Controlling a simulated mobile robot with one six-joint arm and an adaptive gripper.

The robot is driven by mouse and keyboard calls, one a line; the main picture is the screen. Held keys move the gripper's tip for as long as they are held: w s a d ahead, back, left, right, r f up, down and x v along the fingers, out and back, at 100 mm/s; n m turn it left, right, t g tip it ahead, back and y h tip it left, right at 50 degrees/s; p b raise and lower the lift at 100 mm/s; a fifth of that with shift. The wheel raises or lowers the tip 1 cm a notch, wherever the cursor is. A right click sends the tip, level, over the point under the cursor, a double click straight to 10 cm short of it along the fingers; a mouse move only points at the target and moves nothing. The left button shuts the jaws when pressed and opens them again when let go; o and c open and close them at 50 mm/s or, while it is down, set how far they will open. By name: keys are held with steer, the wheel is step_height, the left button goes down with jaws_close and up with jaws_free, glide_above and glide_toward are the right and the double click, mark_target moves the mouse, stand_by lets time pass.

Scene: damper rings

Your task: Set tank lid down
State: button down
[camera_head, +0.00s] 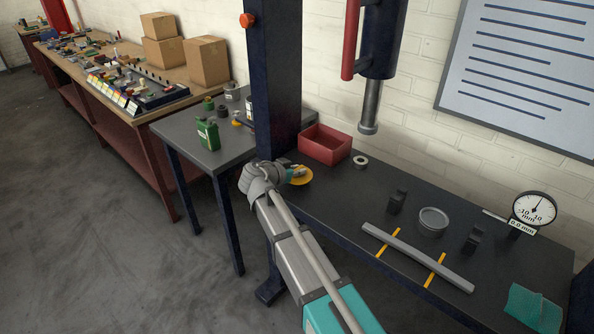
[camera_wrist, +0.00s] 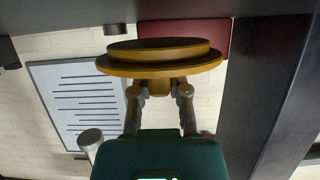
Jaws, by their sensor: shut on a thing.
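The tank lid (camera_head: 301,179) is a yellow-orange round disc, seen at the left end of the dark bench beside the dark post. In the wrist view the lid (camera_wrist: 160,64) shows as a stepped disc with a short knob. My gripper (camera_wrist: 161,90) is shut on that knob, one finger on each side. In the head view my gripper (camera_head: 294,173) is at the lid, partly covering it. The lid looks level and low over the bench top; I cannot tell whether it touches. No tank is clearly identifiable.
A red bin (camera_head: 325,144) and a tape-like ring (camera_head: 360,161) are close behind the lid. The dark post (camera_head: 275,80) stands just left. A grey bar (camera_head: 418,257), a round grey dish (camera_head: 432,221) and a dial gauge (camera_head: 534,209) are further right. Bare bench (camera_head: 335,200) lies between.

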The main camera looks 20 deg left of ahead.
steer(key=shift+f, duration=0.25)
stand_by(0.3)
steer(key=shift+f+b, duration=0.5)
steer(key=shift+b, duration=0.2)
steer(key=shift+f+b, duration=0.25)
steer(key=shift+b, duration=0.05)
stand_by(0.4)
steer(key=c, duration=0.5)
jaws_free()
steer(key=shift+c, duration=0.2)
steer(key=c, duration=0.4)
steer(key=shift+s, duration=0.15)
